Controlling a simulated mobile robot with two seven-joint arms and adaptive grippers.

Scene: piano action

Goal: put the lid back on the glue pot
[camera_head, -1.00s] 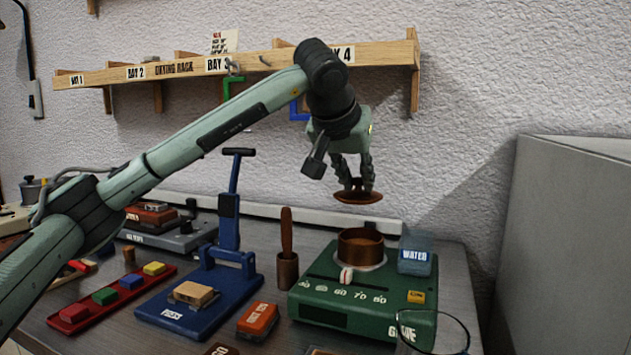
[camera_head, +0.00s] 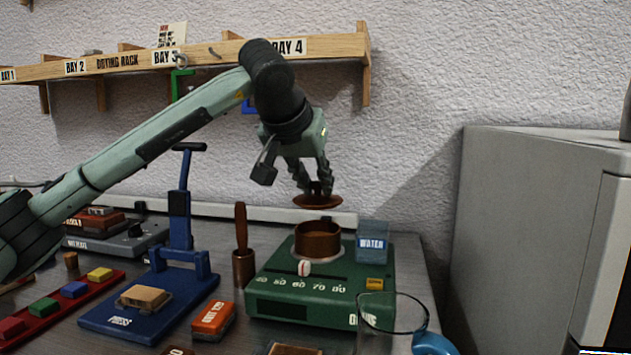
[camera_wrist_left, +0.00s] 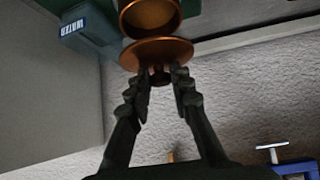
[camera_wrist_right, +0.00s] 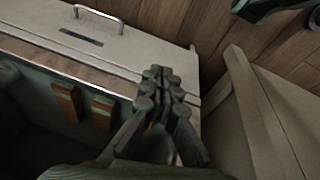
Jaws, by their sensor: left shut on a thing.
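The copper glue pot (camera_head: 318,241) stands open on the green heater (camera_head: 320,284); in the left wrist view the pot (camera_wrist_left: 150,16) shows at the top. My left gripper (camera_head: 315,187) is shut on the knob of the copper lid (camera_head: 318,202) and holds it above the pot, apart from it and roughly level. In the left wrist view the lid (camera_wrist_left: 156,52) is held by its knob between the fingertips. My right gripper (camera_wrist_right: 162,80) shows only in the right wrist view, away from the pot, with its fingertips close together and nothing visible between them.
A water container (camera_head: 372,242) stands right of the pot, and a brush in a copper holder (camera_head: 243,268) stands left. A clear glass (camera_head: 391,318) is in front. The blue press (camera_head: 150,300) is farther left. The drying rack (camera_head: 205,56) hangs on the wall behind.

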